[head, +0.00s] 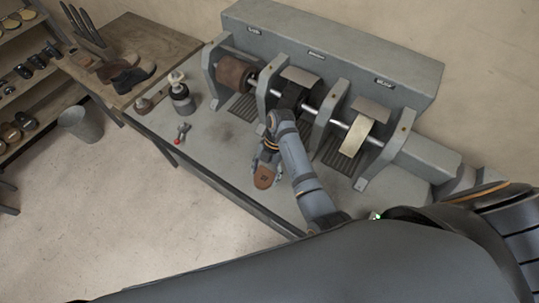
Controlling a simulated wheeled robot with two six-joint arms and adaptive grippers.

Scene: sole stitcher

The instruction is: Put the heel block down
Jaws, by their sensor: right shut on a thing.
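The heel block (264,177) is a small brown piece with a rounded end, near the front edge of the grey machine bench. My right gripper (266,167) is shut on it, reaching in from the right with its fingers at the block's back end. The fingers hide part of the block. I cannot tell whether the block touches the bench top or is just above it. My left gripper is not in view.
The grey finishing machine (330,52) stands behind, with a brown roller (234,73), a black belt (291,94) and a pale belt (356,136). Left on the bench are bottles (182,97) and a red-tipped tool (181,133). Bench top (215,135) between is clear.

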